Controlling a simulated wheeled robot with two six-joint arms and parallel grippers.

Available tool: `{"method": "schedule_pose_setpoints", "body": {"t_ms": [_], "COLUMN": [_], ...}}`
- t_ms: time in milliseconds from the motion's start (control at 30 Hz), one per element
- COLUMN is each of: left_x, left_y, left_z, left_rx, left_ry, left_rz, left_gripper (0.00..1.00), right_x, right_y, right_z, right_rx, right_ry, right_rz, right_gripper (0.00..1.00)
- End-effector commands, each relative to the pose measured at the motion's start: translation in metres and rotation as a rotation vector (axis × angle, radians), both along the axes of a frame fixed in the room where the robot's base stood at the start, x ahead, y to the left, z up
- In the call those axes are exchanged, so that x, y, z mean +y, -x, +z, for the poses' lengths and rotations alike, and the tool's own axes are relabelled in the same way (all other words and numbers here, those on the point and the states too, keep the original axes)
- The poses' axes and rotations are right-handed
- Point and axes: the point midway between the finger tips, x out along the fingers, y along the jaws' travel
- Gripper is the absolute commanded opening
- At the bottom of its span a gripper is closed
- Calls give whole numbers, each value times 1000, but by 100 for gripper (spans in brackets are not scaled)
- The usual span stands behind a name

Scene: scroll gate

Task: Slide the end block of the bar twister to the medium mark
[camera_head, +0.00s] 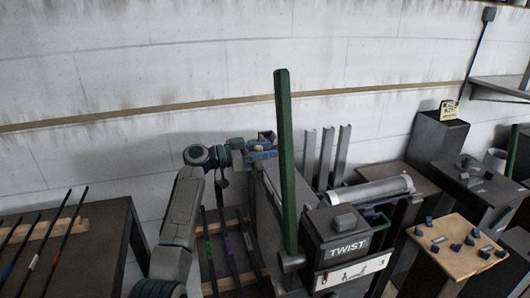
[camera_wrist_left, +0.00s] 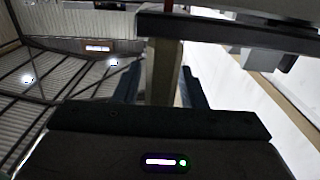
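The bar twister is a dark machine with a box (camera_head: 338,238) lettered TWIST, a white scale strip (camera_head: 350,272) on its front and a tall green lever (camera_head: 285,160). My left gripper (camera_head: 262,150) is at the far end of the machine, by a small dark block (camera_head: 267,136) near the wall; I cannot tell whether this is the end block. Contact is unclear. My right gripper is out of view.
A dark table with several thin rods (camera_head: 62,235) stands at the left. Grey upright channels (camera_head: 326,158) and a metal cylinder (camera_head: 370,190) are right of the lever. A wooden board with blue pieces (camera_head: 455,245) is at the lower right. The white wall is close behind.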

Motion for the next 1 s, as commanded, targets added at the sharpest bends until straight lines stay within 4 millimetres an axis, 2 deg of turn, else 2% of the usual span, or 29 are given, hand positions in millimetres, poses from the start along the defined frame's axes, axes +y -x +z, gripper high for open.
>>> {"method": "schedule_pose_setpoints", "body": {"t_ms": [367, 567, 633, 800, 1000], "left_x": [3, 32, 45, 73, 95], "left_y": [1, 10, 14, 23, 31], "left_z": [-1, -4, -5, -3, -2], "left_rx": [-1, -3, -2, -2, -1], "left_ry": [0, -2, -3, -2, 0], "left_rz": [0, 3, 2, 2, 1], "left_gripper": [44, 44, 44, 44, 44], "right_x": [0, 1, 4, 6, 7], "right_y": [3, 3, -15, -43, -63], "right_z": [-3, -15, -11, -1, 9], "right_rx": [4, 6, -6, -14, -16], "right_ry": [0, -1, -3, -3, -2], "right_rz": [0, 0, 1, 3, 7], "right_gripper": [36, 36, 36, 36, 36]}}
